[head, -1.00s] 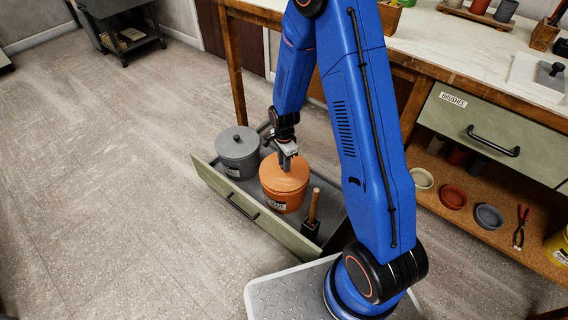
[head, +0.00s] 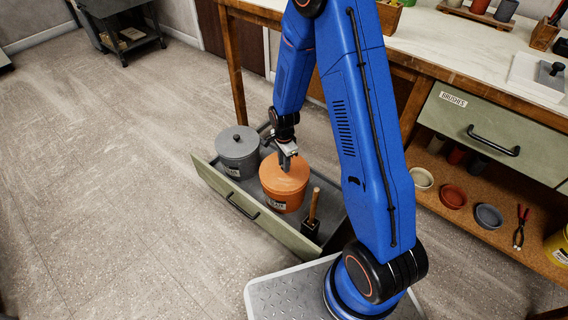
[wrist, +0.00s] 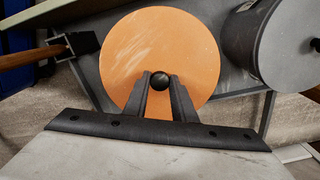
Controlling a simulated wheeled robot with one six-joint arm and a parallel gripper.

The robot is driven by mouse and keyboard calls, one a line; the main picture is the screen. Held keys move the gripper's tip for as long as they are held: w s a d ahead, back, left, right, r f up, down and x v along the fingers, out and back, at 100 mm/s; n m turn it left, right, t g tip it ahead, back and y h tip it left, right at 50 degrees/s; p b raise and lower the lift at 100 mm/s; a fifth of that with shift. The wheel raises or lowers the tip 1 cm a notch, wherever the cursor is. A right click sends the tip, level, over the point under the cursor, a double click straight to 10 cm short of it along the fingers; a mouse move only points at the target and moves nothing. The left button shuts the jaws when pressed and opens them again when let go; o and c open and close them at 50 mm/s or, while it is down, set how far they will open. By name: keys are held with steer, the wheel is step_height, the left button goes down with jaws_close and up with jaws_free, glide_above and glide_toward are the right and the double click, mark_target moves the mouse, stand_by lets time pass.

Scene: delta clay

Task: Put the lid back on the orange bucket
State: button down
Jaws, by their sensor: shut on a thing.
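The orange bucket (head: 283,198) stands upright in the open drawer, with a label on its front. Its orange lid (head: 284,176) lies over the bucket's top and looks level; whether it is fully seated I cannot tell. The lid also fills the middle of the wrist view (wrist: 165,50). My gripper (head: 287,166) is above the lid. In the wrist view, my gripper's two fingers (wrist: 160,80) are shut on the lid's dark round knob (wrist: 160,81). The bucket's body is hidden under the lid in the wrist view.
A grey lidded bucket (head: 238,155) stands left of the orange one in the drawer (head: 262,222). A wooden-handled brush or mallet (head: 312,212) stands close on the right. The workbench (head: 480,45) is behind. Open floor lies left.

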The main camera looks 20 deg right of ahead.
stand_by(0.4)
steer(key=c, duration=0.9)
jaws_free()
steer(key=shift+r, duration=0.1)
steer(key=shift+r, duration=3.35)
steer(key=shift+c, duration=0.6)
jaws_close()
